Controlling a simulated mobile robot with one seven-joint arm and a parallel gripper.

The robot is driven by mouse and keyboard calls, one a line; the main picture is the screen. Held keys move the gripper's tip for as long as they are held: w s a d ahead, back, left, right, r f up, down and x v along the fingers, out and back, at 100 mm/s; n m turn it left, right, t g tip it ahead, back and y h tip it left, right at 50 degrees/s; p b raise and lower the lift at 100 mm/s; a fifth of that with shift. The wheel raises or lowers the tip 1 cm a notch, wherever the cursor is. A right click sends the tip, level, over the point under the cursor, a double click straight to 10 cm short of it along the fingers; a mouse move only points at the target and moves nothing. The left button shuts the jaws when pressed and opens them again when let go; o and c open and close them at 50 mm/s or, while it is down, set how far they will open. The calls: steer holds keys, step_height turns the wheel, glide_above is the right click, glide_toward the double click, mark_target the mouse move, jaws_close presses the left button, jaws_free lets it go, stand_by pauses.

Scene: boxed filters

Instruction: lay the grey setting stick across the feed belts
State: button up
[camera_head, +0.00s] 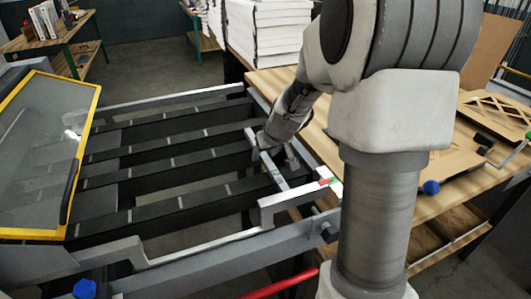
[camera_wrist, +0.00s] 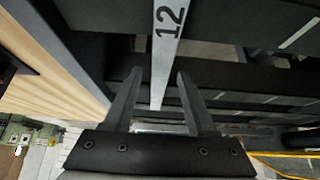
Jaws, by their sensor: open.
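The grey setting stick (camera_head: 266,163) is a narrow light bar at the right end of the feed belts (camera_head: 180,160), crosswise to them and close to the wooden table's edge. In the wrist view the stick (camera_wrist: 163,62) carries a black "12", and its near end lies between my fingers. My gripper (camera_wrist: 158,75) is open, with one finger on each side of the stick and a visible gap to each. In the head view my gripper (camera_head: 272,150) is partly hidden by my wrist. Whether the stick rests on the belts is hard to tell. The dark belts carry white marks.
A metal rail (camera_head: 215,245) runs along the near side of the belts. The wooden table (camera_head: 465,215) on the right holds flat lattice panels and a blue knob. A yellow-framed clear guard (camera_head: 40,150) stands at left. Most of the belts' length is clear.

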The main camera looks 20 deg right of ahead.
steer(key=shift+r+p, duration=0.5)
steer(key=shift+p, duration=0.05)
steer(key=v, duration=1.1)
steer(key=shift+s+r, duration=0.25)
steer(key=shift+r, duration=0.05)
steer(key=s+a+r, duration=0.1)
steer(key=s+a, duration=0.2)
steer(key=s, duration=0.4)
steer(key=s+a+r, duration=0.1)
steer(key=s+a, duration=0.3)
steer(key=s, duration=0.3)
steer(key=s+a+r+g, duration=0.1)
steer(key=s+a+r, duration=0.1)
steer(key=s, duration=0.4)
steer(key=shift+s+a, duration=0.4)
steer(key=shift+a, duration=0.35)
